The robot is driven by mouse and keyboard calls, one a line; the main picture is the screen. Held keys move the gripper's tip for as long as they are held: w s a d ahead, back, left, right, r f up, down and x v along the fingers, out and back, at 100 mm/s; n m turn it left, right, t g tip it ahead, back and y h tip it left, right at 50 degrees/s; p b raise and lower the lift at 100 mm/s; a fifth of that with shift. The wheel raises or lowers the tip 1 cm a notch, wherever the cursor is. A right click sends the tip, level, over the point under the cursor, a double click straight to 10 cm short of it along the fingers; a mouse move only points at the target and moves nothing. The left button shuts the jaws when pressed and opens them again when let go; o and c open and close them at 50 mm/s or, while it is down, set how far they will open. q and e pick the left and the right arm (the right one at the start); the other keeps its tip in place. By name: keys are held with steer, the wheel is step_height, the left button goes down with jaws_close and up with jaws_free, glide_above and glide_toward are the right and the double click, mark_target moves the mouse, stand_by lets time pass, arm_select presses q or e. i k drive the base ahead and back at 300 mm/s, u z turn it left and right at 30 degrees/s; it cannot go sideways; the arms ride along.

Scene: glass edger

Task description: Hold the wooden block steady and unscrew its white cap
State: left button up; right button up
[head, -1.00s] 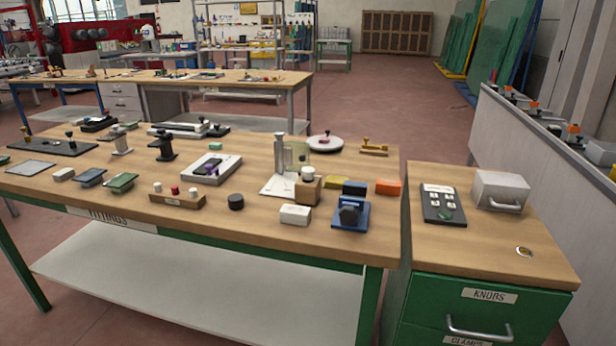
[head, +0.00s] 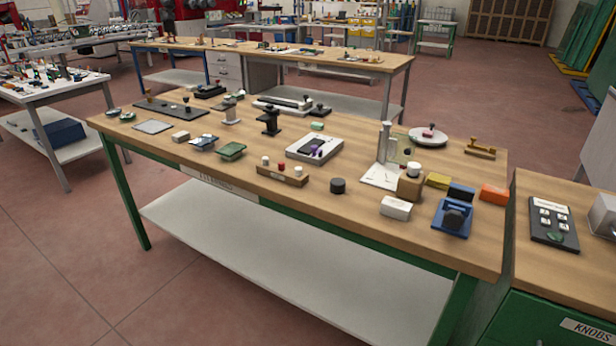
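The wooden block (head: 410,187) stands on the right part of the wooden workbench (head: 345,220). Its white cap (head: 414,169) sits on top of it. A white box lies just in front of the block and a clear upright piece with a metal post stands just behind it. Neither of my grippers shows in the head view, so nothing of mine is seen near the block.
Close around the block are the white box (head: 396,208), a blue device (head: 453,217), a yellow block (head: 438,181), an orange block (head: 493,194) and a metal post (head: 384,142). A green drawer cabinet (head: 560,318) stands at the right. Floor is clear at front left.

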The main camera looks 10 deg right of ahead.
mark_target(409, 187)
steer(key=u, duration=0.85)
steer(key=i, duration=2.35)
steer(key=z, duration=1.8)
